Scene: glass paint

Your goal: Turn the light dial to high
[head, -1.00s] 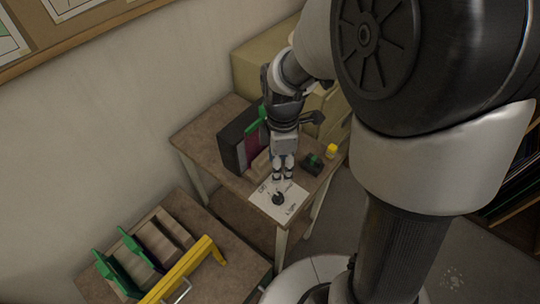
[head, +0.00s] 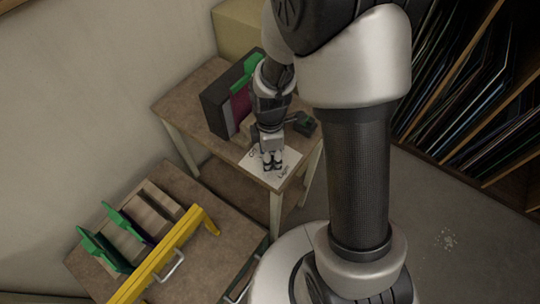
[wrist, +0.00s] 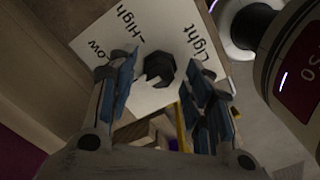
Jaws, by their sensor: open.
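The light dial (wrist: 159,69) is a dark knob on a white panel (wrist: 150,98) printed with "Low", "High" and "Light". In the wrist view the dial lies between the two fingers of my gripper (wrist: 163,62); I cannot tell whether they touch it, or where the dial points. The fingers are spread, with blue inner pads. In the head view the panel (head: 288,174) lies at the near corner of the small table, and my gripper (head: 272,165) points down over it, hiding the dial.
A dark file holder (head: 222,112) with a green item stands behind my gripper on the table (head: 180,104). A nearer table (head: 215,262) holds a yellow-handled item (head: 165,255) and green pieces.

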